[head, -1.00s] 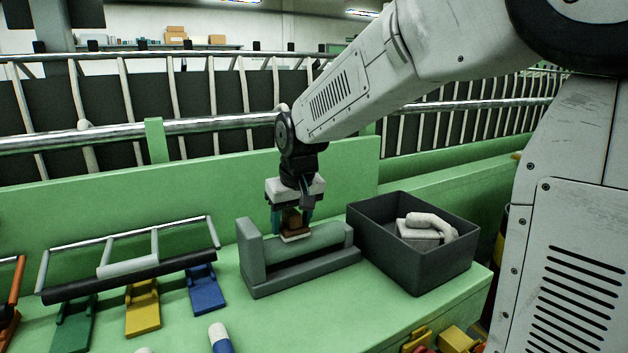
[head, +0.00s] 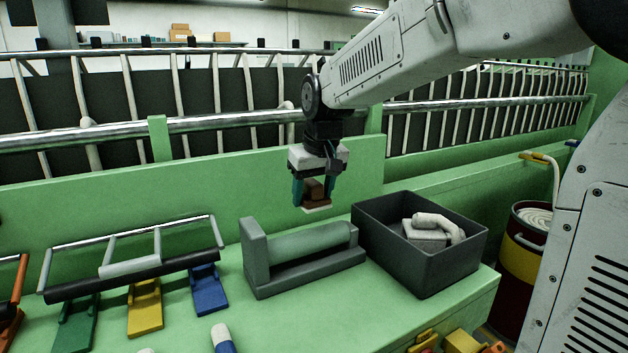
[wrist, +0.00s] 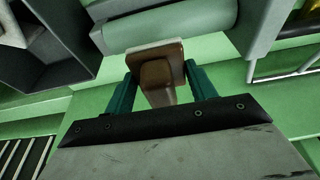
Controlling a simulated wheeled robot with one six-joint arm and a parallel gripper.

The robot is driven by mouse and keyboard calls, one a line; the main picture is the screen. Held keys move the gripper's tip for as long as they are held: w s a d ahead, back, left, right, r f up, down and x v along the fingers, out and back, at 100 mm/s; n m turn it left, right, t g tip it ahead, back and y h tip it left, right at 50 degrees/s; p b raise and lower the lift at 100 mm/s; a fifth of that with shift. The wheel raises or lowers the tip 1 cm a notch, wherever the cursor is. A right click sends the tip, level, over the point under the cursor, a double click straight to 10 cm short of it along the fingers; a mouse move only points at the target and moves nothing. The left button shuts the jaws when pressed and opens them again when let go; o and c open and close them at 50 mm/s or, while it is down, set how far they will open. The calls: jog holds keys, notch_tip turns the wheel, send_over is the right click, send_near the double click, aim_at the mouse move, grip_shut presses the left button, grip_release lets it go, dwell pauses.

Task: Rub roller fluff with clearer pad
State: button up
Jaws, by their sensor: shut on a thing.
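My gripper (head: 314,190) is shut on the clearer pad (head: 314,188), a brown block with a pale face turned down. It holds the pad in the air above the roller, apart from it. The roller (head: 310,242) is a pale green cylinder lying in a grey cradle (head: 256,262) on the green bench. No fluff can be made out on the roller from here. In the wrist view the pad (wrist: 160,80) sits between the teal fingers, and part of the roller (wrist: 170,25) shows beyond it.
A dark grey bin (head: 425,275) with pale items stands right of the cradle. Left are a rail frame (head: 130,265) and green, yellow (head: 145,308) and blue (head: 208,290) brackets. A red and yellow drum (head: 530,262) stands beyond the bench's right end.

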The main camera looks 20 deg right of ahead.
jog(key=shift+r, duration=1.3)
